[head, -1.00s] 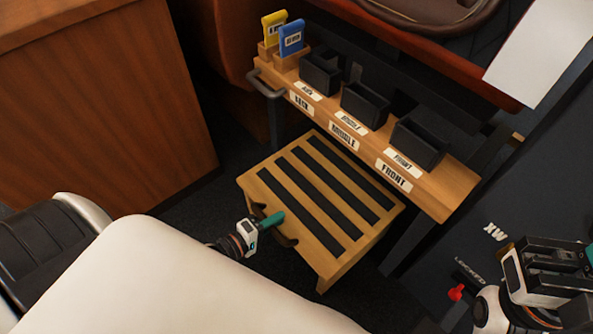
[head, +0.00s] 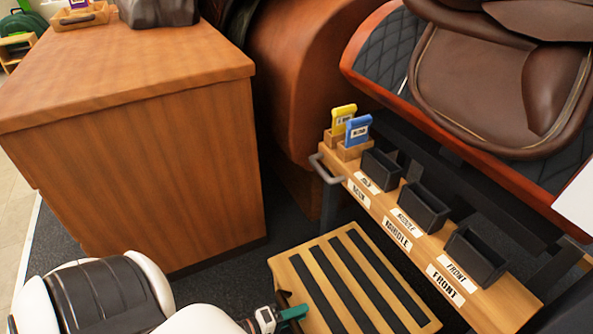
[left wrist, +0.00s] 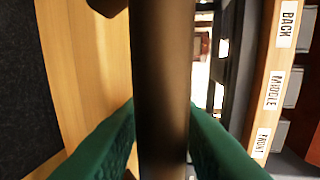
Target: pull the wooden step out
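The wooden step (head: 345,283) is a low light-wood platform with black strips across its top, at the bottom middle of the head view; its lower part is cut off. My left gripper (head: 293,313) is at the step's near left edge, at its dark handle. In the left wrist view, the dark handle bar (left wrist: 162,70) runs between the two green fingers of my left gripper (left wrist: 162,125), which press on it from both sides. The step's wood (left wrist: 75,80) shows left of the bar. My right gripper is not in view.
A labelled wooden shelf (head: 490,312) with black bins and yellow and blue cards stands behind and right of the step. A large wooden cabinet (head: 150,170) stands at the left. Dark carpet (head: 230,270) lies between cabinet and step. A brown leather saddle (head: 490,90) is above.

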